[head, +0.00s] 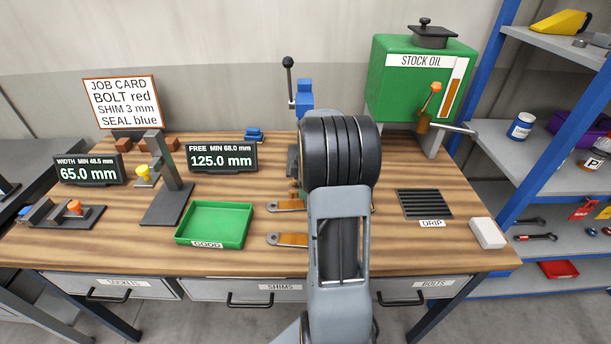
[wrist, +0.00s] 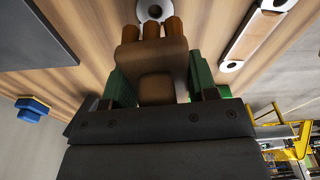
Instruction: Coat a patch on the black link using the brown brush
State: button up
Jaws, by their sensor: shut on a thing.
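In the wrist view, my gripper (wrist: 157,82) is shut on the brown brush (wrist: 155,58), with one green-padded finger on each side of its block. Three rounded brown tips of the brush point away from my gripper, close to a pale metal ring (wrist: 154,12). A flat link with a brown middle and ringed ends (wrist: 252,34) lies at the upper right, apart from the brush. In the head view, two links with orange-brown middles (head: 291,206) (head: 292,240) lie on the bench, partly behind my arm. I cannot make out which link is black. My arm hides the gripper there.
The wooden bench (head: 120,225) holds a green tray (head: 214,224) left of the links. A drip grate (head: 425,204) and white block (head: 487,233) are at the right. The green oil tank (head: 395,80) stands behind right. A blue clamp-like device (head: 304,95) stands behind my arm.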

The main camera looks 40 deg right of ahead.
jog(key=shift+r+p, duration=0.6)
jog(key=shift+r, duration=0.7)
jog(key=shift+f, duration=0.1)
